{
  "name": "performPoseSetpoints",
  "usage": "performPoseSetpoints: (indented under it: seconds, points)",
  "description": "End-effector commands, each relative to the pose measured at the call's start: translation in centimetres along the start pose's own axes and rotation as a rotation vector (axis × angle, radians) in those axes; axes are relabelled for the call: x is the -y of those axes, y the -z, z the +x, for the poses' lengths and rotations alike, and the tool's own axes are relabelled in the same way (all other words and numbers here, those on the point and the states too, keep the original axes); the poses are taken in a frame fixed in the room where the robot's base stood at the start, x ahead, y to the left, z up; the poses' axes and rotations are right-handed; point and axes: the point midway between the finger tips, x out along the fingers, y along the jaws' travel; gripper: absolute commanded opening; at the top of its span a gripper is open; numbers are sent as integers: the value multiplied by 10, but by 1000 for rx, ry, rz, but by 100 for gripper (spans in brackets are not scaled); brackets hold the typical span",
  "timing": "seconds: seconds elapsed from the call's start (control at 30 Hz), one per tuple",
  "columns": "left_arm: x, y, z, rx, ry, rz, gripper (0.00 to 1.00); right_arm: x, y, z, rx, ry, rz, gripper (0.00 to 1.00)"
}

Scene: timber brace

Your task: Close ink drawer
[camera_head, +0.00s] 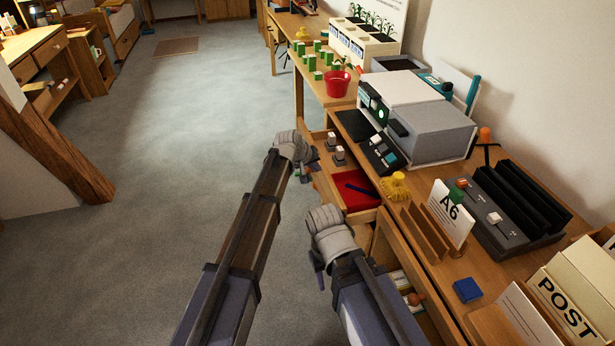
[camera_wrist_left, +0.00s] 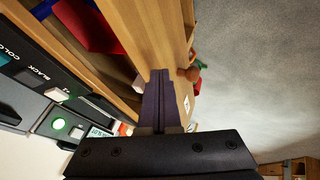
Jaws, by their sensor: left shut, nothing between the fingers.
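A wooden drawer (camera_wrist_left: 150,30) stands open below the desk top in the left wrist view, with red and blue things inside. In the head view a red tray (camera_head: 352,188) with a blue stick shows in this area. I cannot read which drawer is the ink drawer. My left gripper (camera_wrist_left: 160,76) is shut and empty, its tips over the drawer's wooden front beside a round brown knob (camera_wrist_left: 189,73). I cannot tell whether they touch. In the head view the left gripper (camera_head: 304,176) is partly hidden by its wrist. My right gripper (camera_head: 319,279) hangs lower, its fingers mostly hidden.
A nearer open drawer (camera_head: 384,243) holds small items beside my right wrist. On the desk (camera_head: 425,262) stand a grey printer (camera_head: 432,132), a yellow object (camera_head: 396,186), an A6 card (camera_head: 450,212) and a POST box (camera_head: 568,312). The carpet (camera_head: 190,150) to the left is clear.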

Motion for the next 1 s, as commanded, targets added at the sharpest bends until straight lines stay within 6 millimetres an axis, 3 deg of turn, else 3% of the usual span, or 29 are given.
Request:
performPoseSetpoints:
  seconds: [0.2, 0.43, 0.7, 1.0]
  points:
    - [-44, 4, 26, 1, -2, 3, 0, 0, 0, 0, 0, 0, 0, 50]
    - [-79, 3, 44, 1, -1, 2, 0, 0, 0, 0, 0, 0, 0, 50]
    - [-97, 3, 53, 0, 0, 1, 0, 0, 0, 0, 0, 0, 0, 50]
    - [-102, 2, 55, -1, -4, 0, 0, 0, 0, 0, 0, 0, 0, 50]
